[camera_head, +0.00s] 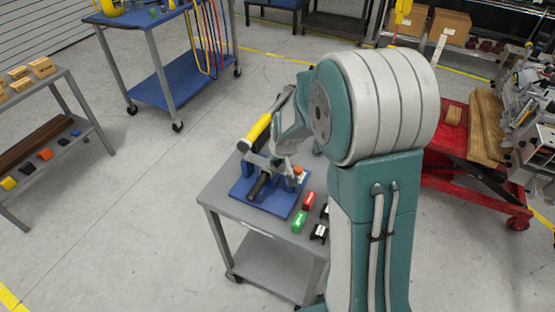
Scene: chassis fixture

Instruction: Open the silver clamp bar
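The chassis fixture has a blue base plate (242,188) on a small grey cart (222,200). A black cylindrical part (258,186) lies low on the plate, and a small orange-red part (299,170) sits at its right side. A yellow cylinder (258,130) with a grey end slants above the fixture. I cannot tell what it is attached to. Silver-grey pieces show around the middle of the fixture, but I cannot pick out the clamp bar with certainty. My arm reaches down over the fixture; my gripper is small and partly hidden there, and its fingers cannot be made out.
Red (309,201), green (299,221) and black blocks lie on the cart's right part, partly behind my arm. A red cart (455,185) stands at the right, a blue-shelved cart (160,92) at the back left, and a grey bench at the left. Floor left of the fixture is clear.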

